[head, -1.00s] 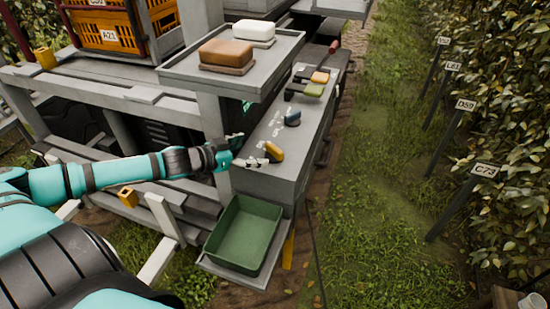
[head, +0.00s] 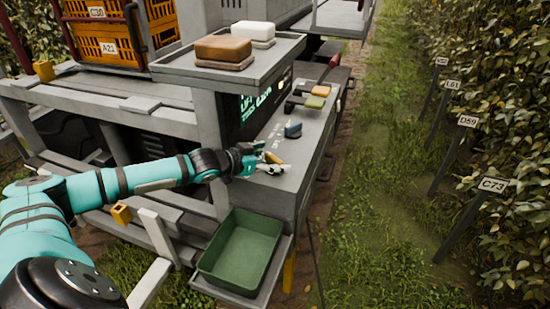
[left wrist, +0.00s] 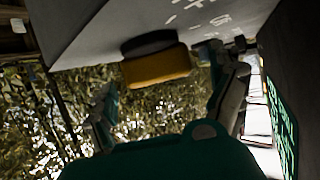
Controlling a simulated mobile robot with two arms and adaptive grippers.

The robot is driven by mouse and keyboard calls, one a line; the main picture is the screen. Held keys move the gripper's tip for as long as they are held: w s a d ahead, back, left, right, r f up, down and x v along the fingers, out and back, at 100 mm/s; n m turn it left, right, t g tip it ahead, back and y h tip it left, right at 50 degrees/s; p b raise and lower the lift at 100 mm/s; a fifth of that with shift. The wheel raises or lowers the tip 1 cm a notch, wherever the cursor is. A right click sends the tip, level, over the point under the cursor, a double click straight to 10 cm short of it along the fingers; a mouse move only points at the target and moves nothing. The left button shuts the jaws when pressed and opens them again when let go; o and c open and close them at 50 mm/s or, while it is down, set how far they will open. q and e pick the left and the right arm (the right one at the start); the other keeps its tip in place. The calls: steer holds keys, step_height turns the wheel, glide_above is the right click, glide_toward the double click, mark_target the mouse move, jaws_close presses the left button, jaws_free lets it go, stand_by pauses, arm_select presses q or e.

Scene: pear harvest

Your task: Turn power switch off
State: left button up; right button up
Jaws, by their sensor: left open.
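A yellow-orange switch knob (head: 273,158) on a dark base stands on the near part of the grey console top (head: 290,170). My left gripper (head: 262,166) is at this knob, open, and partly covers it in the head view. In the left wrist view the yellow knob (left wrist: 157,69) shows between the two spread fingers, with its dark base against the console. I cannot tell whether the fingers touch it. A dark blue-grey knob (head: 293,131) stands farther back on the console. White markings near the knobs are too small to read. My right gripper is not in view.
A green tray (head: 208,259) lies below the near end. Grass is free on the right.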

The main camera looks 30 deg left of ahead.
arm_select(q)
steer(key=shift+x, duration=0.9)
steer(key=c, duration=1.2)
